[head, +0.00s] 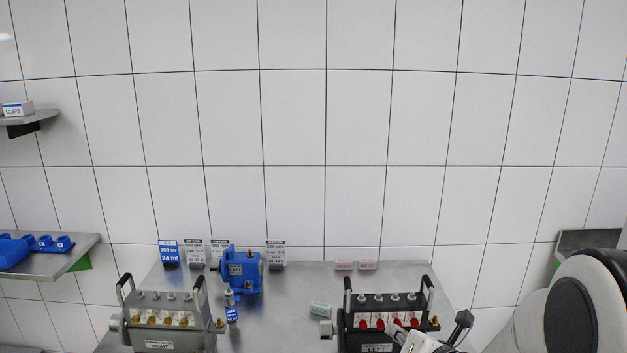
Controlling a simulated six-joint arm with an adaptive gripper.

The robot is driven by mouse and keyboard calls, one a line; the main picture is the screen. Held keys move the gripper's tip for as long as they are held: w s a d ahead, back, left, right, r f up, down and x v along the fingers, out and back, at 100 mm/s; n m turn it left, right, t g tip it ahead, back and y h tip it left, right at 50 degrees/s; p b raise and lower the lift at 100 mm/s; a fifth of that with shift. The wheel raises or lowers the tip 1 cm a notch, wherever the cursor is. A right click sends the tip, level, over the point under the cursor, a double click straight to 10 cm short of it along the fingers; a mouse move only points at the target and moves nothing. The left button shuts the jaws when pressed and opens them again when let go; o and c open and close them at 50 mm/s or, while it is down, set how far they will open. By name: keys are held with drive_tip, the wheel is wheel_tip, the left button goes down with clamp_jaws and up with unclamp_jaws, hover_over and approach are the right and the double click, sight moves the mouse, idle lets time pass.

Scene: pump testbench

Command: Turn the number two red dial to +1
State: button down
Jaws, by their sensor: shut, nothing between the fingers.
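A black manifold box (385,300) with two upright handles stands at the front right of the metal table, with a row of several red dials on white plates along its front. Second from the left is a red dial (380,324); its number and scale marks are too small to read. My gripper (396,332) is at the lower right, low in front of the box, near the dials on the right side of the row. Its fingers are shut and hold nothing. I cannot tell whether they touch a dial, and they partly cover the front there.
A grey box (160,303) with yellow dials stands at the left. A blue pump (242,270) is behind it. A small green block (320,309) lies left of the black box. Small signs line the table's back. A shelf with blue parts (40,243) is at the left wall.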

sight(382, 320)
drive_tip(key=s, duration=0.3)
idle(0.5)
drive_tip(key=shift+s+a+r, duration=0.2)
drive_tip(key=shift+s+a, duration=0.05)
drive_tip(key=shift+s, duration=0.15)
drive_tip(key=shift+w, duration=0.15)
drive_tip(key=shift+w, duration=3.35)
drive_tip(key=shift+a+f, duration=0.25)
drive_tip(key=shift+f, duration=0.35)
